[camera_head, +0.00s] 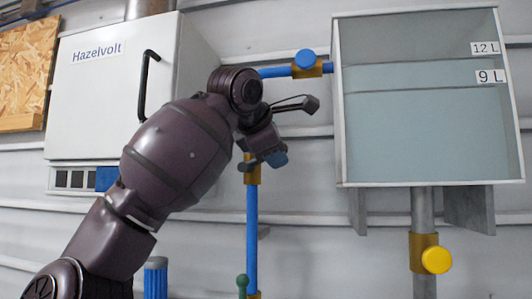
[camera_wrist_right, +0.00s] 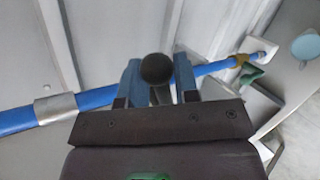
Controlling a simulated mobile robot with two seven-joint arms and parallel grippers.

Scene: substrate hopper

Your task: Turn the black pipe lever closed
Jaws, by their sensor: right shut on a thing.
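The black lever's round knob (camera_wrist_right: 157,68) shows in the right wrist view, standing between the two blue fingertips of my right gripper (camera_wrist_right: 158,88). The gripper is shut on the lever. Its stalk is mostly hidden by the knob and fingers. In the head view my right gripper (camera_head: 268,156) is at the blue vertical pipe (camera_head: 251,225), just above a yellow fitting (camera_head: 252,172). The lever is hidden there behind the gripper and wrist. My left gripper is not in view.
A grey tank (camera_head: 430,135) marked 12 L and 9 L hangs at the right. Below it is a yellow round knob (camera_head: 436,260). A blue round knob (camera_head: 306,60) sits on the upper pipe. A green knob (camera_head: 242,281) is low down. A white Hazelvolt cabinet (camera_head: 105,100) is left.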

